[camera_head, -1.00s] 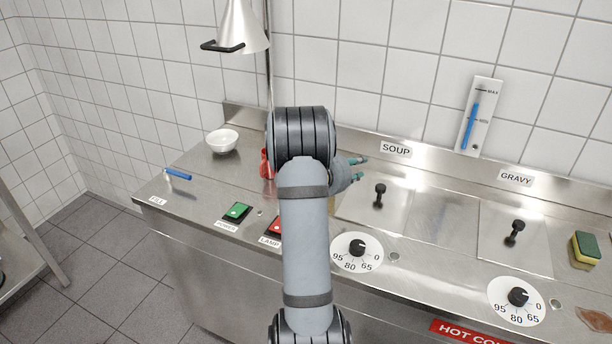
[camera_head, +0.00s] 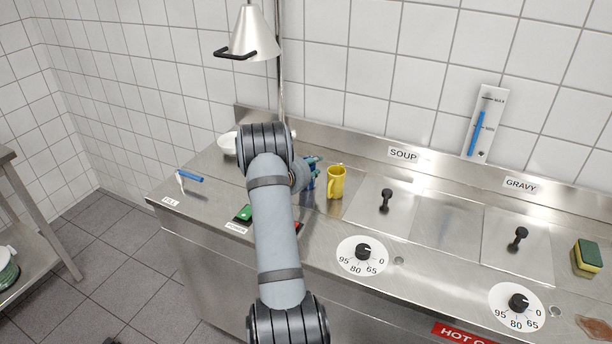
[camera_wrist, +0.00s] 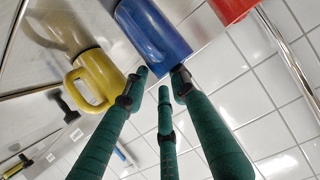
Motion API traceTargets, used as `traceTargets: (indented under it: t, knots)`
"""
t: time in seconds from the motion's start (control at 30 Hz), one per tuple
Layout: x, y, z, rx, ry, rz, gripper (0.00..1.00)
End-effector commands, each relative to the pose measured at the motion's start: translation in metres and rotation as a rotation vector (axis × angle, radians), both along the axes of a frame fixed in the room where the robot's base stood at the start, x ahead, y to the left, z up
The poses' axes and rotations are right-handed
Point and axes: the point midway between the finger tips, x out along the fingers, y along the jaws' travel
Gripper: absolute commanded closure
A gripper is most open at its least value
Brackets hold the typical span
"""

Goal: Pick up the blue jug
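The blue jug (camera_head: 309,183) stands on the steel counter, mostly hidden behind my arm in the head view. In the wrist view the blue jug (camera_wrist: 152,30) lies just beyond my gripper's green fingertips. My gripper (camera_wrist: 160,78) is open, its fingers spread, with nothing held between them. The nearest fingertips overlap the blue jug's edge in the picture; I cannot tell whether they touch it. In the head view my gripper (camera_head: 311,164) shows only partly, at the jug's upper part.
A yellow jug (camera_head: 336,183) stands close to the right of the blue one. A red jug (camera_wrist: 232,8) is on its other side in the wrist view. A white bowl (camera_head: 228,143) and heat lamp (camera_head: 252,35) are at the left. The tiled wall rises behind.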

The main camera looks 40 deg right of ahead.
Motion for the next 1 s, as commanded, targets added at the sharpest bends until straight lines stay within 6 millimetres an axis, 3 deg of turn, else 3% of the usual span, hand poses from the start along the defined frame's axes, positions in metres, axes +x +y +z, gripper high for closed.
traceTargets:
  t: [0.13, 0.57, 1.0]
  knots:
    - [0.0, 0.0002, -0.0002, 0.0, 0.0, 0.0, 0.75]
    - [-0.0002, 0.0004, 0.0001, 0.0, 0.0, 0.0, 1.0]
    - [0.0001, 0.0005, 0.0003, -0.001, 0.0, 0.0, 1.0]
